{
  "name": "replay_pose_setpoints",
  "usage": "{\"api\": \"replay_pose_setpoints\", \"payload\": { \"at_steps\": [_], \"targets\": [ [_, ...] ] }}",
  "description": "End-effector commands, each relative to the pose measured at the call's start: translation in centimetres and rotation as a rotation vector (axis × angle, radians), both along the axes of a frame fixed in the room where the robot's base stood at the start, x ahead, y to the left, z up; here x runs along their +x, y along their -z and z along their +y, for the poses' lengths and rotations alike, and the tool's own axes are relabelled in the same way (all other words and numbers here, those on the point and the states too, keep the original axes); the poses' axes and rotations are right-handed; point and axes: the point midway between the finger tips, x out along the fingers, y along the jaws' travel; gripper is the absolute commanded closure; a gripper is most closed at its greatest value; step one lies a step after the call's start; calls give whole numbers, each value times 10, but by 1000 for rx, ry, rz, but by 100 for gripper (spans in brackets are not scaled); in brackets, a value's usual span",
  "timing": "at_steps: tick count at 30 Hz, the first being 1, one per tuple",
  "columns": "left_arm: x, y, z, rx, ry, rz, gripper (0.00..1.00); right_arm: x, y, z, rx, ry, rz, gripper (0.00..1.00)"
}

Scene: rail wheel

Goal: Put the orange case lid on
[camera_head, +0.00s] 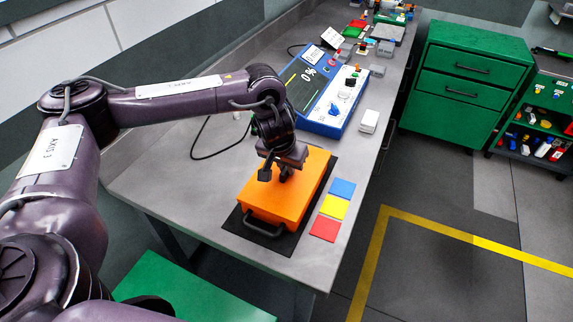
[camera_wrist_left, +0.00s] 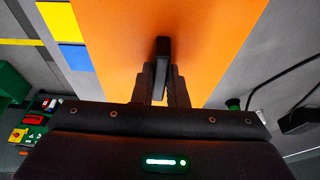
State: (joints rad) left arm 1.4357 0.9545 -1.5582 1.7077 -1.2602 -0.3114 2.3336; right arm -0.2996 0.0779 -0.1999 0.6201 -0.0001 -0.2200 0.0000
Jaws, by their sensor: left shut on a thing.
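The orange case (camera_head: 275,215) sits on a black mat (camera_head: 250,229) near the front edge of the workbench, with a dark handle (camera_head: 265,228) on its near end. Its top is a flat orange lid (camera_head: 308,172); I cannot tell how closely the lid meets the case. My left gripper (camera_head: 278,177) is over the top of the lid. In the left wrist view, the left gripper (camera_wrist_left: 161,88) is shut on the lid's upright black grip (camera_wrist_left: 162,50), with the orange surface around it. My right gripper is not in view.
Blue, yellow and red squares (camera_head: 334,207) lie right of the case. A blue instrument with a display (camera_head: 325,98) stands behind it, with a black cable at left. Small parts crowd the bench's far end. A green cabinet (camera_head: 470,85) stands across the floor.

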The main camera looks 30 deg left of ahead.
Motion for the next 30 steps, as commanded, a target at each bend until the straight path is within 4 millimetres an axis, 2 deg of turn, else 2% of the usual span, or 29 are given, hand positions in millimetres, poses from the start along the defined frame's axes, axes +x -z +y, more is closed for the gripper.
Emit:
{"api": "replay_pose_setpoints", "payload": {
  "at_steps": [1, 6, 17, 26, 27, 30],
  "targets": [
    [0, 0, 0, 0, 0, 1, 85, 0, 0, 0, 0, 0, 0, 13],
    [0, 0, 0, 0, 1, 1, 63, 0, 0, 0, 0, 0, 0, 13],
    [-2, -5, -1, -2, 2, 0, 62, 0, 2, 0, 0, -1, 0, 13],
    [-17, -50, -1, 0, 2, -2, 62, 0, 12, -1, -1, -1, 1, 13],
    [-18, -61, -1, 1, 3, -4, 62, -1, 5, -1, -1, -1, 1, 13],
    [-22, -70, -1, 0, 1, -1, 62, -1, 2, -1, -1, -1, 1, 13]
  ]
}}
